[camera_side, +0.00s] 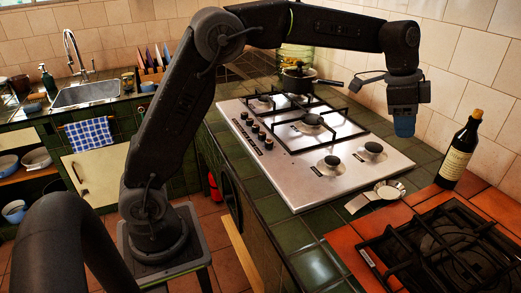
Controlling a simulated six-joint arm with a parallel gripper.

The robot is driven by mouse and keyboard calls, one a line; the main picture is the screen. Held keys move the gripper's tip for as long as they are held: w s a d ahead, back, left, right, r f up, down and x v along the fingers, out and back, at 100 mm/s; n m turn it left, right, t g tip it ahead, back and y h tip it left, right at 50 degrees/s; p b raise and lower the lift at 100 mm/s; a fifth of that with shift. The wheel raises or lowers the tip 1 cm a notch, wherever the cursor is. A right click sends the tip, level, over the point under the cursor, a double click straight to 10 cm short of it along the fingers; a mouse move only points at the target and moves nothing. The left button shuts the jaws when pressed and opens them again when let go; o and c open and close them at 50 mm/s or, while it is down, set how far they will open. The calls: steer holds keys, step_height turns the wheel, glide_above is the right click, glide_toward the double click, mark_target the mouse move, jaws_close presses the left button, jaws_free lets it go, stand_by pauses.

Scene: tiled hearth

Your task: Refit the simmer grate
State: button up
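The steel hob (285,150) is set in the green-tiled counter. Black grates (312,122) cover its middle and far burners. Its two nearest burners, one (328,165) left and one (371,150) right, are bare. A loose black grate (440,250) lies on the orange tiles at the lower right, partly cut off by the frame; I cannot tell if it is one piece or several. My gripper (404,122) points down, above the hob's right edge and well apart from the grate. Its fingers are too small and dark to read, and I see no grate in it.
A dark pot (299,79) stands on the hob's far end. A wine bottle (460,152) stands upright on the right, near the wall. The sink (87,94) is at the back left.

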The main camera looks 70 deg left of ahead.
steer(key=s+a+r+n+t+y, duration=0.1)
steer(key=s+a+r+n, duration=0.2)
steer(key=s, duration=0.8)
steer(key=s+a+n+t+y, duration=0.15)
steer(key=s+n, duration=0.25)
steer(key=s, duration=0.7)
steer(key=s+a+f+n, duration=0.2)
steer(key=s+f, duration=0.3)
steer(key=s, duration=0.4)
steer(key=shift+s+a+f+n+t, duration=0.35)
steer(key=shift+n+t, duration=0.1)
steer(key=shift+n, duration=0.45)
steer(key=shift+o, duration=0.3)
steer(key=shift+d, duration=0.1)
steer(key=o, duration=0.9)
steer(key=shift+w+r, duration=0.1)
steer(key=shift+r, duration=0.05)
